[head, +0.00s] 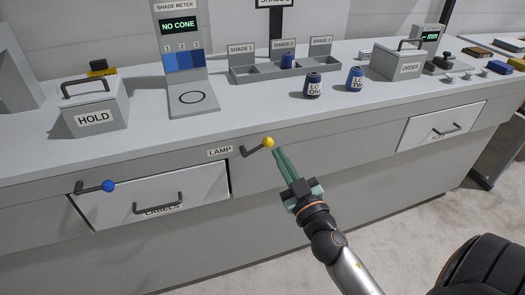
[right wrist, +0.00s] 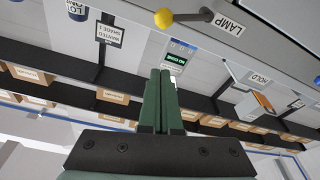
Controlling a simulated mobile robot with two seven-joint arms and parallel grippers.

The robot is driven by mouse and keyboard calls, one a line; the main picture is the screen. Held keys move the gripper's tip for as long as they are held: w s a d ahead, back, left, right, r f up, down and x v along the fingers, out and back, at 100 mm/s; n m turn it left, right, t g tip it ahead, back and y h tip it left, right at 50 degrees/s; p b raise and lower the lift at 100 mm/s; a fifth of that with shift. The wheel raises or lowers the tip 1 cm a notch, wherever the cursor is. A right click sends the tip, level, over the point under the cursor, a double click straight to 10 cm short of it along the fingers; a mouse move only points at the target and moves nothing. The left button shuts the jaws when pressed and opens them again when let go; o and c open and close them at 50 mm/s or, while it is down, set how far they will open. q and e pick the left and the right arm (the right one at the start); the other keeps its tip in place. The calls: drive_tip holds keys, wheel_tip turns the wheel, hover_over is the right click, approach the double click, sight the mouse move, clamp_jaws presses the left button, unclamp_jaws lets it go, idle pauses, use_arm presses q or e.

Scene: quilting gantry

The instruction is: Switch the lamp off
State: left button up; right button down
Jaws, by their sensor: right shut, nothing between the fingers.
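The lamp lever (head: 257,147) is a dark rod with a yellow ball knob, on the front face of the bench beside the LAMP label (head: 220,152). It points to the right and slightly up. My right gripper (head: 279,152) is shut and empty, its green fingertips just right of and below the yellow knob. In the right wrist view the yellow knob (right wrist: 163,18) shows beyond the shut fingers (right wrist: 162,75), apart from them in the picture. The lamp itself cannot be made out. My left gripper is not in view.
A blue-knobbed lever (head: 95,187) sits at the left by the slightly open LABELS drawer (head: 190,188).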

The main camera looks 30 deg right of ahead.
drive_tip(key=shift+s+a+r, duration=0.15)
drive_tip(key=shift+r, duration=0.05)
idle(0.3)
wheel_tip(320, 180, up, 2)
drive_tip(key=p, duration=0.3)
hover_over(268, 141)
drive_tip(key=a, duration=0.2)
drive_tip(key=f+b, duration=0.2)
drive_tip(key=s+d+f, duration=0.1)
drive_tip(key=shift+f+b, duration=0.15)
drive_tip(key=shift+b, duration=0.25)
drive_tip(key=shift+d+f, duration=0.15)
drive_tip(key=shift+f, duration=0.15)
